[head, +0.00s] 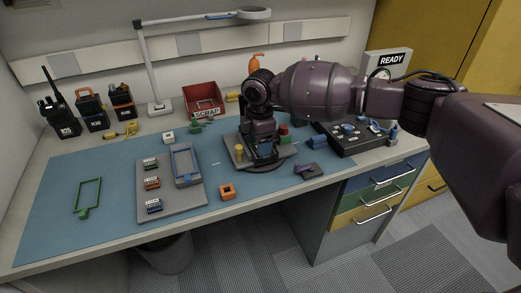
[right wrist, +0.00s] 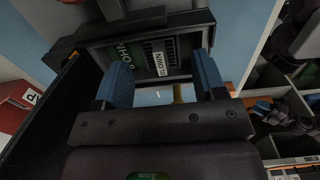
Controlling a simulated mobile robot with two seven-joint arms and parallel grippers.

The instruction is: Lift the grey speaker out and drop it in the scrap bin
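The red scrap bin (head: 203,91), labelled SCRAP, stands at the back of the bench, left of my right gripper. Part of it shows at the left of the right wrist view (right wrist: 14,100). My left gripper is not in view.
A grey tray (head: 156,208) holds small coloured boards and a blue frame (head: 186,165). Several radios (head: 92,112) stand at the back left. A black compartment tray (head: 350,143) is at the right. The blue mat's front left is mostly clear around a green frame (head: 88,194).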

